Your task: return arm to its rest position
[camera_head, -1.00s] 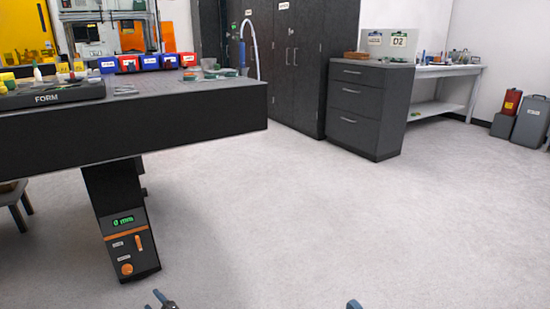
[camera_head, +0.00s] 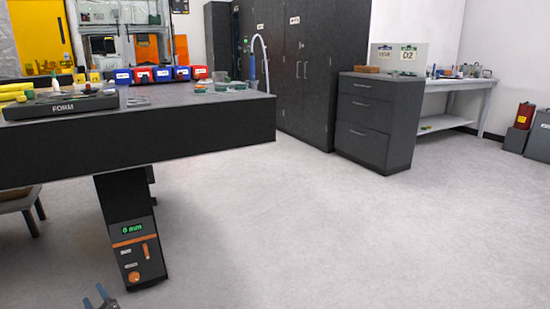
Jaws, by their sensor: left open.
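My left gripper (camera_head: 101,298) shows only by its fingertips at the bottom edge of the head view, left of the middle. Its two blue-grey fingers are apart, with nothing visible between them. It appears just below and left of the table's dark leg (camera_head: 130,241), and the floor lies behind it. The rest of my left arm is out of the picture. My right gripper is not in view.
A large black table (camera_head: 140,137) fills the left, bearing a FORM tray (camera_head: 62,108) and coloured bins (camera_head: 162,74). Its leg has a green display. Dark cabinets (camera_head: 310,65) and a drawer unit (camera_head: 375,120) stand behind. The floor (camera_head: 330,235) at centre and right is clear.

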